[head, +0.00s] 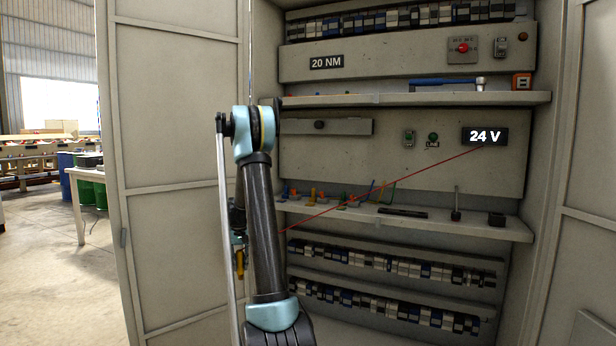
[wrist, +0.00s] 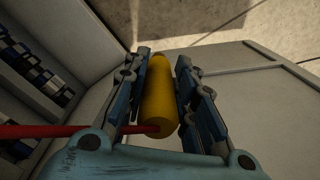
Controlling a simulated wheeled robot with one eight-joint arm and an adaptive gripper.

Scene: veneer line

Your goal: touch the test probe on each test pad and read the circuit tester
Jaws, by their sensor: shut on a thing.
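My gripper (wrist: 162,60) is shut on the test probe (wrist: 158,100), a yellow cylinder with a red lead (wrist: 60,131) at its near end. In the head view the yellow probe (head: 240,266) hangs low beside my arm, in front of the cabinet's left part, apart from the shelves. The red lead (head: 420,172) runs up to the circuit tester (head: 485,136), a dark display reading 24 V on the middle panel. The probe's tip is not clear in either view. I cannot surely make out the test pads; my arm hides part of the panel.
A middle shelf (head: 470,228) holds coloured wires (head: 372,192), a dark flat bar (head: 403,212) and small dark items. An upper shelf (head: 330,101) holds a blue-handled wrench (head: 445,84). Terminal rows (head: 400,265) sit below. An open cabinet door (head: 180,170) stands left of my arm.

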